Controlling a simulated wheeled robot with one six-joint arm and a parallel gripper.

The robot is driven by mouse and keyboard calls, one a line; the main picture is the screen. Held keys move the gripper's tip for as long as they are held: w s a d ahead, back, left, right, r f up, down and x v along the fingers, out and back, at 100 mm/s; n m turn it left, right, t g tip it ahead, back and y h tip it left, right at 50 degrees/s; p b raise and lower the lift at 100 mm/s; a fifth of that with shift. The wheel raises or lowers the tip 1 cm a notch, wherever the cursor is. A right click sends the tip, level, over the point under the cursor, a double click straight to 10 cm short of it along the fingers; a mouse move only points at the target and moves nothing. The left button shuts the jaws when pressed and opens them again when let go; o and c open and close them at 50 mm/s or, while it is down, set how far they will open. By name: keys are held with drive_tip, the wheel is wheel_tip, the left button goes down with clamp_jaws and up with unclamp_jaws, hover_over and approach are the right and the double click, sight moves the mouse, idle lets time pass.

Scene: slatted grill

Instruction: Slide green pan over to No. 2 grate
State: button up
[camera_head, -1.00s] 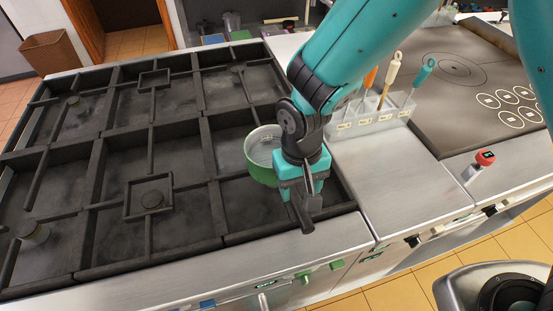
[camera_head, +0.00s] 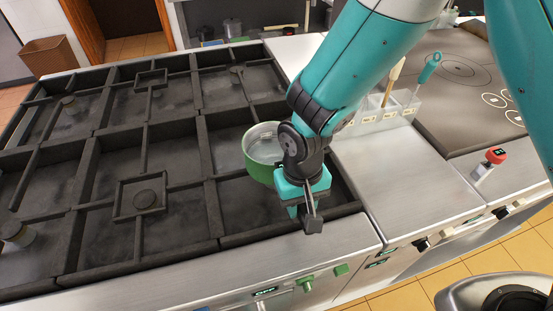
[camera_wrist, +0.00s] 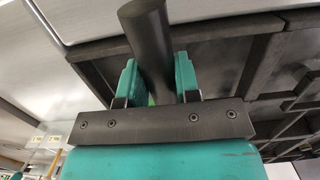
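The green pan (camera_head: 258,167) stands at the front right section of the slatted grill, near its right edge, with its pale inside facing up. My gripper (camera_head: 305,205) is over the pan's dark handle, whose end (camera_head: 313,224) sticks out toward the front edge. In the wrist view, the handle (camera_wrist: 150,50) runs between the two teal fingers of my gripper (camera_wrist: 157,80), which sit close against both its sides. My wrist hides part of the pan's right side. No grate numbers are readable.
Dark raised bars (camera_head: 208,160) divide the grill into sections. The sections left of the pan hold no cookware. A clear utensil holder (camera_head: 385,118) stands right of the grill, beyond bare steel counter (camera_head: 390,180). Green knobs (camera_head: 305,284) sit on the front panel.

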clamp_jaws()
drive_tip(key=shift+w+a+r, duration=0.1)
drive_tip(key=s+a, duration=0.3)
drive_tip(key=a, duration=0.8)
drive_tip(key=shift+a, duration=0.3)
idle(0.3)
drive_tip(key=s+a, duration=0.3)
drive_tip(key=a, duration=0.8)
drive_tip(key=shift+a, duration=0.3)
idle(0.8)
drive_tip(key=shift+s+a+b, duration=0.35)
drive_tip(key=shift+s+a, duration=0.1)
drive_tip(key=shift+a, duration=1.5)
drive_tip(key=shift+s+a+b, duration=0.35)
drive_tip(key=shift+s+a, duration=0.15)
drive_tip(key=shift+a, duration=1.4)
drive_tip(key=shift+s+a+b, duration=0.35)
drive_tip(key=shift+s+a, duration=0.1)
drive_tip(key=shift+a, duration=1.6)
